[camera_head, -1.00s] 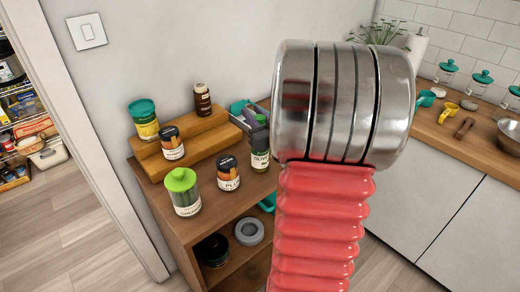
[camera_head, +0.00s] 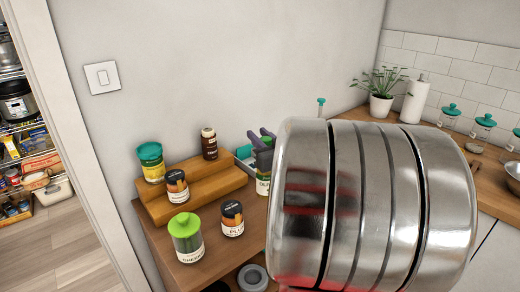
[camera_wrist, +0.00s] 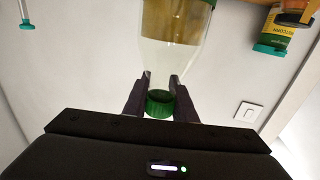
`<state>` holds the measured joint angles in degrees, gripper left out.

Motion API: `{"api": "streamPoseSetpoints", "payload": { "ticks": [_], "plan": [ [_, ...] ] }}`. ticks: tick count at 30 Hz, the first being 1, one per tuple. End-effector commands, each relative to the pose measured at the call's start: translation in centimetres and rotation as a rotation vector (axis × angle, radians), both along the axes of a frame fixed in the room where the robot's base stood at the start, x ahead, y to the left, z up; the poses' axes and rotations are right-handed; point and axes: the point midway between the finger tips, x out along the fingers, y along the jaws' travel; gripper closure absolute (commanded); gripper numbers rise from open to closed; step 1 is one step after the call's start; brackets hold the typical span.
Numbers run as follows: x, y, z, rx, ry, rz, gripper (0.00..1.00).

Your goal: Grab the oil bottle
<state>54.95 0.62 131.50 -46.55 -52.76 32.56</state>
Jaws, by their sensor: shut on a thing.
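The oil bottle (camera_head: 262,187) stands upright at the right of the wooden shelf's top, partly hidden by my arm in the head view. In the wrist view the clear bottle (camera_wrist: 170,58) shows inverted, with its green cap lowest and a yellowish band above. My gripper (camera_head: 264,146) reaches the bottle's top from behind my arm. In the wrist view my gripper's dark fingers (camera_wrist: 160,82) are shut on the bottle's neck, one on each side, just beside the cap.
A green-lidded jar (camera_head: 186,238) and a plum jar (camera_head: 232,219) stand left of the bottle. A stepped wooden riser (camera_head: 195,193) holds several more containers. A wall rises close behind the shelf.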

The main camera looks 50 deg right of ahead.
Motion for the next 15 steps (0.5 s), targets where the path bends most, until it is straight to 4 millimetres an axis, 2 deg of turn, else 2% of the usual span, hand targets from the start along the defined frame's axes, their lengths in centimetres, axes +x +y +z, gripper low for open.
{"api": "streamPoseSetpoints", "payload": {
  "ticks": [1, 6, 15],
  "plan": [
    [0.0, 0.0, 0.9, -0.005, -0.004, 0.001, 1.00],
    [0.0, 0.0, 1.9, -0.003, -0.003, 0.001, 1.00],
    [0.0, 0.0, 2.0, -0.002, -0.002, 0.001, 1.00]
  ]
}}
